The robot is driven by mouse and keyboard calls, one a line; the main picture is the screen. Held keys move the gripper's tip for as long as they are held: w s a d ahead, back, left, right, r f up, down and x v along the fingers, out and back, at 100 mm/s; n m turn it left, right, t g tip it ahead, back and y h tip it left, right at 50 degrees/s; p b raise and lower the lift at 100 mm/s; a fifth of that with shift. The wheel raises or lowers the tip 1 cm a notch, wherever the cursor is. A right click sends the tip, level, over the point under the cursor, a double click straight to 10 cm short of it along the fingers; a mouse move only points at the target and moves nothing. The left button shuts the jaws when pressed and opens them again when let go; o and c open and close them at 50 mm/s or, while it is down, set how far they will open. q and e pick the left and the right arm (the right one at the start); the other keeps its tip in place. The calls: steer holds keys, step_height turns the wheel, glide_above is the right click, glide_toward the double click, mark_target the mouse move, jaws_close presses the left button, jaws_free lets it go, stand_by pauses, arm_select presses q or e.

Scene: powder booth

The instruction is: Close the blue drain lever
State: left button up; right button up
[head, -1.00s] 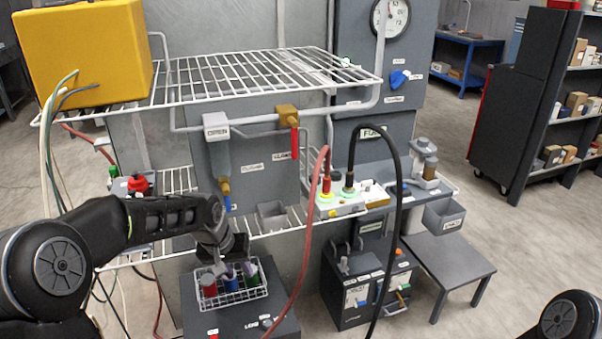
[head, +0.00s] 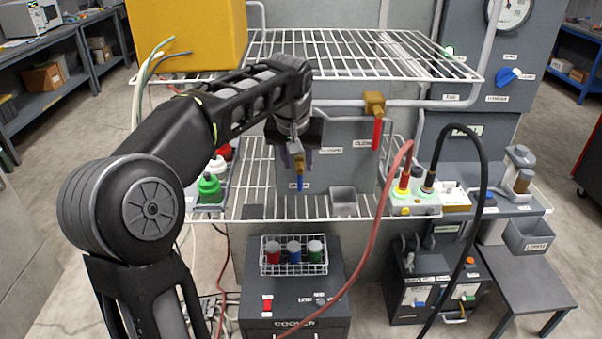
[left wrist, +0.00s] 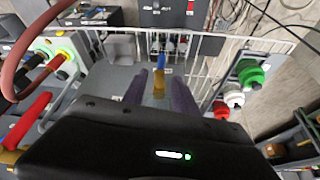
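The blue drain lever (head: 300,184) hangs straight down from a small brass valve (head: 297,161) under the upper wire shelf. In the left wrist view the blue lever (left wrist: 161,61) shows beyond the brass valve body (left wrist: 159,82), between my fingers. My left gripper (head: 298,158) is at the valve from above, its two purple fingers on either side. In the left wrist view the left gripper (left wrist: 159,95) is open, with gaps beside the brass; I cannot tell whether a finger touches. The pipe above the valve is hidden by the gripper. My right gripper is out of view.
A brass valve with a red lever (head: 377,134) hangs close at the right. The upper wire shelf (head: 350,55) carries a yellow box (head: 187,35). Red and black hoses arch at the right. Green, white and red knobs (head: 209,184) stand at the left. A vial rack (head: 293,268) sits below.

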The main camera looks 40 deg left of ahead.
mark_target(300, 170)
arm_select(q)
steer(key=x, duration=0.5)
steer(key=shift+w+a+f+p, duration=0.1)
steer(key=shift+f+p, duration=0.2)
steer(key=shift+f, duration=0.1)
steer(key=shift+c, duration=0.4)
jaws_close()
